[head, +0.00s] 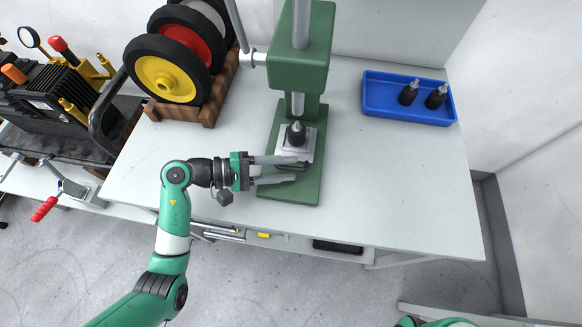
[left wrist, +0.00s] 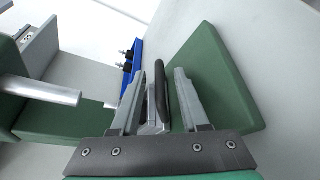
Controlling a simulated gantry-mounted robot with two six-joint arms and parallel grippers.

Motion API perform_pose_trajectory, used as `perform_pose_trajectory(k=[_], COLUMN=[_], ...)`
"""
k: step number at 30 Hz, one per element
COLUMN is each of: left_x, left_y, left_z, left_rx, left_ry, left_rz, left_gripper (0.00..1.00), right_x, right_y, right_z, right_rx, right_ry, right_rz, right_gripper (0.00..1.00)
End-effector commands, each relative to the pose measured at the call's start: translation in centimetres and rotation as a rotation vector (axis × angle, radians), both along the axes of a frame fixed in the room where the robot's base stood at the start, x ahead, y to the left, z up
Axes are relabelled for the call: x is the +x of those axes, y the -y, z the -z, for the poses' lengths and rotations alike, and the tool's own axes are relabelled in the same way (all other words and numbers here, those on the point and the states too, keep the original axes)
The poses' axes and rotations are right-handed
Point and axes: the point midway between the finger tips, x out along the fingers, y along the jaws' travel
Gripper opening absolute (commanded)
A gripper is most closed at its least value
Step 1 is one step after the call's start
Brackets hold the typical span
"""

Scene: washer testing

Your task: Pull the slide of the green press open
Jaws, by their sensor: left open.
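The green press (head: 312,182) stands on the white table, with its column and ram above its base. Its grey slide (head: 309,146) lies on the base under the ram and carries a black part with a pointed metal tip (head: 297,132). My left gripper (head: 299,169) is open at the near side of the slide, low over the base. In the left wrist view a black bar handle (left wrist: 161,88) stands between the two open fingers (left wrist: 159,78), with a visible gap at the right finger. Contact at the left finger is unclear. My right gripper is not in view.
A blue tray (head: 376,112) with two black parts stands at the right back. A wooden rack (head: 192,113) with several coloured wheels is left of the press.

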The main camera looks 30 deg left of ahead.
Motion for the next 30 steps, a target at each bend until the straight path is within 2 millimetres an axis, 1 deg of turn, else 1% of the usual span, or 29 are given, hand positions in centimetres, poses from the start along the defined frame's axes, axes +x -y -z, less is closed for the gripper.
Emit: perform_pose_trajectory(k=[1, 4, 12, 14, 18, 20, 30], left_x=[0.39, 0.84, 1.02, 1.01, 1.01, 1.0, 0.99], left_y=[0.57, 1.21, 1.37, 1.37, 1.36, 1.35, 1.35], left_z=[0.23, 0.32, 0.31, 0.3, 0.3, 0.3, 0.29], left_rx=[0.0, 0.0, 0.0, 0.0, 0.0, 0.0, 0.0], left_ry=[0.001, 0.001, 0.001, 0.001, 0.001, 0.001, 0.001], left_rz=[0.002, 0.002, 0.0, 0.0, 0.0, 0.0, 0.0], left_gripper=[0.45, 0.45, 0.45, 0.36, 0.11, 0.0, 0.0], right_x=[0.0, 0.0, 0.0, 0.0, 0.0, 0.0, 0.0], right_y=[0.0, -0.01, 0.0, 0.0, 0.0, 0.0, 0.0], right_z=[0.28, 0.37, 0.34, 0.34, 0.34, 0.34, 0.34], right_rx=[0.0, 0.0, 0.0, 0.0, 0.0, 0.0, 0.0], right_ry=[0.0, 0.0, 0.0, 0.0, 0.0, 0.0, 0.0], right_rz=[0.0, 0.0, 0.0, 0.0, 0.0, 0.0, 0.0], right_gripper=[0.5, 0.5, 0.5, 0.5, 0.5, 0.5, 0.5])
